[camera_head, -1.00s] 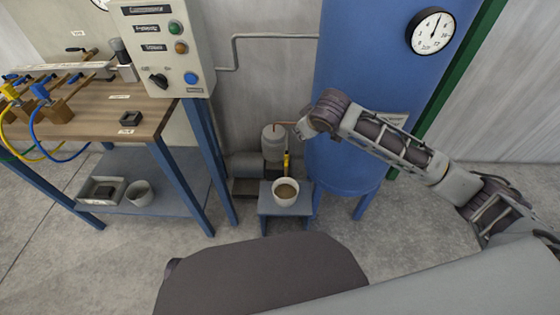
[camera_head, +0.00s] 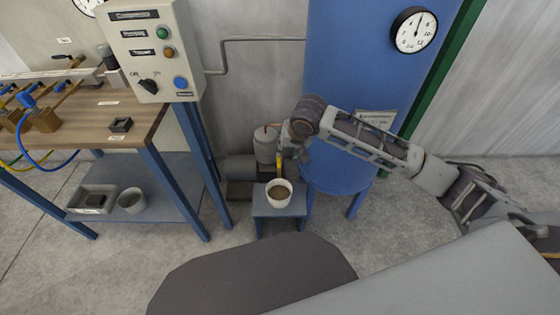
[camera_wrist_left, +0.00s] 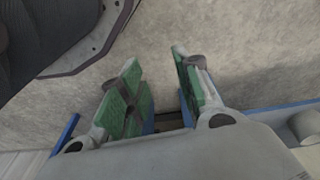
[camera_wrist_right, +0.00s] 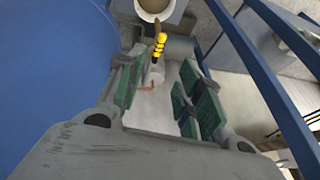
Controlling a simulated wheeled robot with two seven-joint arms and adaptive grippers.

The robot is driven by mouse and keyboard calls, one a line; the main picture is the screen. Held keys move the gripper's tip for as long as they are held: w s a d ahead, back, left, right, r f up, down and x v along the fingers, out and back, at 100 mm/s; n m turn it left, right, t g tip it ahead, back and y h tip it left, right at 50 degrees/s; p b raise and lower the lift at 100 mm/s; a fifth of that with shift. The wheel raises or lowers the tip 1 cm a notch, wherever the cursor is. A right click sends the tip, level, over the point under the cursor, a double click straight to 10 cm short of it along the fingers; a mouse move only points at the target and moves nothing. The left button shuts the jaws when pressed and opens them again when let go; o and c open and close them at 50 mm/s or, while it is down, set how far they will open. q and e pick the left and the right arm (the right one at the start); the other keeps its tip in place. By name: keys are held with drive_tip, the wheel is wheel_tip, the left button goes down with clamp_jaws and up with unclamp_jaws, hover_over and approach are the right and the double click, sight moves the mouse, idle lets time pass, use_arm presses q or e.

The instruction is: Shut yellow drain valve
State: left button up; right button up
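The yellow drain valve (camera_head: 281,163) shows as a small upright yellow piece beside the blue tank, just above a cup of brown liquid (camera_head: 279,194). In the right wrist view the yellow handle (camera_wrist_right: 159,45) lies ahead of the fingertips, roughly midway between them, with the cup (camera_wrist_right: 153,8) beyond it. My right gripper (camera_head: 288,150) is close to the valve in the head view, partly hidden by its wrist; in the right wrist view (camera_wrist_right: 158,82) its green-padded fingers are apart and empty. My left gripper (camera_wrist_left: 158,80) is open and empty above the floor, outside the head view.
The blue tank (camera_head: 345,80) stands right of the valve. The cup rests on a small blue stand (camera_head: 266,209). A grey canister (camera_head: 265,146) is left of the valve. A workbench (camera_head: 85,112) and control box (camera_head: 152,55) stand at left. Open floor lies right.

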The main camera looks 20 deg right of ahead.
sight(279, 162)
use_arm(q)
drive_tip(key=shift+r, duration=0.1)
use_arm(e)
drive_tip(key=shift+f, duration=0.15)
